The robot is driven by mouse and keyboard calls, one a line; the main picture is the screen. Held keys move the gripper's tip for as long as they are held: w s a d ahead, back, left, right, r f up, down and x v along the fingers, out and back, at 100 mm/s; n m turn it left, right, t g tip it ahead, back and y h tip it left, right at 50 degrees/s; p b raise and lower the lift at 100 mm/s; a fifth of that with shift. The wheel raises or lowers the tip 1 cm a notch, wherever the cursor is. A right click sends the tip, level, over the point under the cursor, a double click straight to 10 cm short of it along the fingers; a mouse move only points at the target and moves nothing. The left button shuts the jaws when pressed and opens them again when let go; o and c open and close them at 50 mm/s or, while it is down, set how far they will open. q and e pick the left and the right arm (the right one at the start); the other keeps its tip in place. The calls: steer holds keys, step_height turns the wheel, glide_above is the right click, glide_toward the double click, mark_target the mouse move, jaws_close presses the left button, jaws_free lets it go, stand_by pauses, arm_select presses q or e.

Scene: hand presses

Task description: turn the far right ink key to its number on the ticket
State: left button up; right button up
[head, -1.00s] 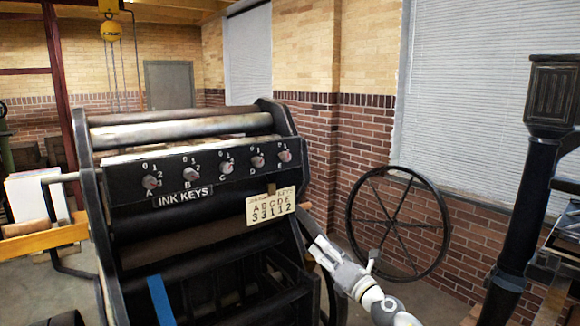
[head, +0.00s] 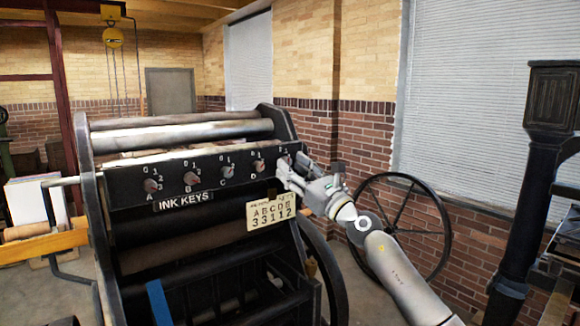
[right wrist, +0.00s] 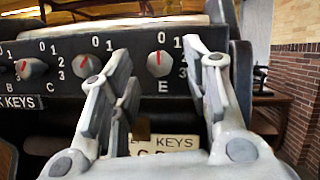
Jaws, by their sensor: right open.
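The far right ink key, E (right wrist: 160,64), is a round grey knob with a red mark on the black panel. In the head view my right gripper (head: 291,169) is at the panel's right end and partly hides this key. The ticket (head: 271,212) reads A B C D E over 3 3 1 1 2, so E has 2. My left gripper is not in view.
The black press panel (head: 130,194) carries keys A (head: 150,185), B (head: 191,178), C (head: 228,171) and D (head: 259,165) to the left. A large spoked wheel (head: 447,228) stands behind my right arm. A black iron column (head: 530,190) is farther right.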

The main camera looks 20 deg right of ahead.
steer(key=shift+x, duration=0.9)
jaws_close()
steer(key=shift+m+p, duration=0.3)
steer(key=shift+p, duration=0.15)
steer(key=m+h+p, duration=0.2)
steer(key=m+p, duration=0.3)
steer(key=m+h+p, duration=0.3)
steer(key=m+p, duration=0.2)
steer(key=p, duration=0.1)
steer(key=m+t+h+p, duration=0.1)
steer(key=m+h+p, duration=0.2)
steer(key=m+p, duration=0.2)
steer(key=shift+s+a+r, duration=0.1)
steer(key=shift+a+r, duration=0.15)
steer(key=shift+a, duration=0.05)
steer(key=shift+f+m+g+h+p, duration=0.1)
steer(key=shift+m+g+h+p, duration=0.3)
steer(key=shift+m, duration=1.1)
steer(key=shift+f+m+g+h+p, duration=0.15)
steer(key=shift+m+h+p, duration=0.45)
steer(key=shift+m, duration=0.9)
steer(key=shift+r, duration=0.1)
